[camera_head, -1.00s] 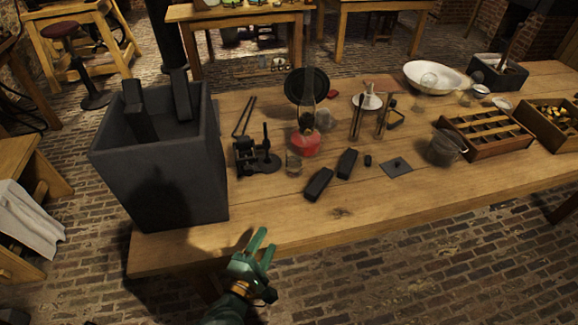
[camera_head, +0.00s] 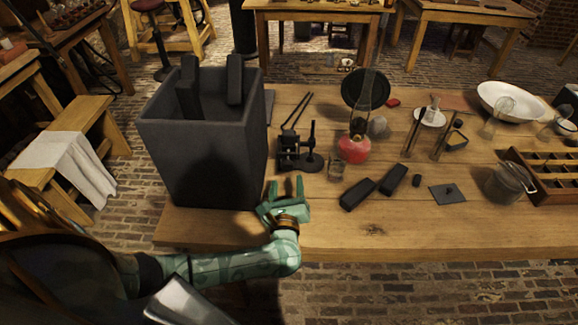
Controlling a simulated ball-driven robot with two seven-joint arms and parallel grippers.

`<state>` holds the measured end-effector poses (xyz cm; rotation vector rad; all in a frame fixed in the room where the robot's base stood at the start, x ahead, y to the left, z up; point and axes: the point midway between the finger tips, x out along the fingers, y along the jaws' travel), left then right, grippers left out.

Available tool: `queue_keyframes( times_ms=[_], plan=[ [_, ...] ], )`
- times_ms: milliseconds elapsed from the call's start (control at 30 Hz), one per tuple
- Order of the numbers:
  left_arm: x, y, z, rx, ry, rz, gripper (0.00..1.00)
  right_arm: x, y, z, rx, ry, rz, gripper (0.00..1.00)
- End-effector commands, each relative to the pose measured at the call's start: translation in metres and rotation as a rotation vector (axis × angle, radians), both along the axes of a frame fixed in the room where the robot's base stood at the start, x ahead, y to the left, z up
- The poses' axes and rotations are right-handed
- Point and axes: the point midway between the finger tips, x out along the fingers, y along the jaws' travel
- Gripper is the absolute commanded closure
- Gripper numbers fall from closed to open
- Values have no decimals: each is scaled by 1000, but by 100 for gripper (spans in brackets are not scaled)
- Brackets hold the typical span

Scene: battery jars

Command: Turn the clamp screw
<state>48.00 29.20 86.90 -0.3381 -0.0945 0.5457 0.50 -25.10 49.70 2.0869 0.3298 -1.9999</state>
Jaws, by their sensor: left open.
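A small black clamp (camera_head: 291,152) stands on the wooden table, just right of the large dark box. Its upright post rises at its right side; I cannot make out the screw clearly at this size. My left gripper (camera_head: 285,188) is open and empty, its green fingers pointing away from me toward the clamp. It is over the table's front part, nearer to me than the clamp and apart from it. My right gripper is not in view.
The tall dark box (camera_head: 205,150) holding black slabs stands close left of my gripper. A red lamp (camera_head: 354,150), a small glass (camera_head: 337,168) and black blocks (camera_head: 358,194) lie to the right. The table's front strip (camera_head: 375,230) is clear.

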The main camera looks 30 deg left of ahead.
Motion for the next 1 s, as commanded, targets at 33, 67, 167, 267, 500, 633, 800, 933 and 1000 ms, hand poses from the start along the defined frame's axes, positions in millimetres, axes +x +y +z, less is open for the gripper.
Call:
queue_keyframes(
  times_ms=[33,67,167,267,500,633,800,933,1000],
  plan=[
    [12,8,0,5,-2,1,47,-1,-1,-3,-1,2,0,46],
    [18,12,0,6,-2,2,47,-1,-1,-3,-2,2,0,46],
    [36,22,-1,4,0,1,47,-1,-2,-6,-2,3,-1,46],
    [50,31,-1,4,0,1,47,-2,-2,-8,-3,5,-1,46],
    [64,40,-1,3,1,-1,47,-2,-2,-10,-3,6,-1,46],
    [65,40,0,3,1,-1,47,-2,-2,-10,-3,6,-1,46],
    [65,40,0,3,1,-1,64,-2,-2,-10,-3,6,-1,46],
    [65,40,0,3,1,-1,92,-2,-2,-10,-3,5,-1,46],
    [65,40,-1,3,1,-1,92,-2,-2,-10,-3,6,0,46]
  ],
)
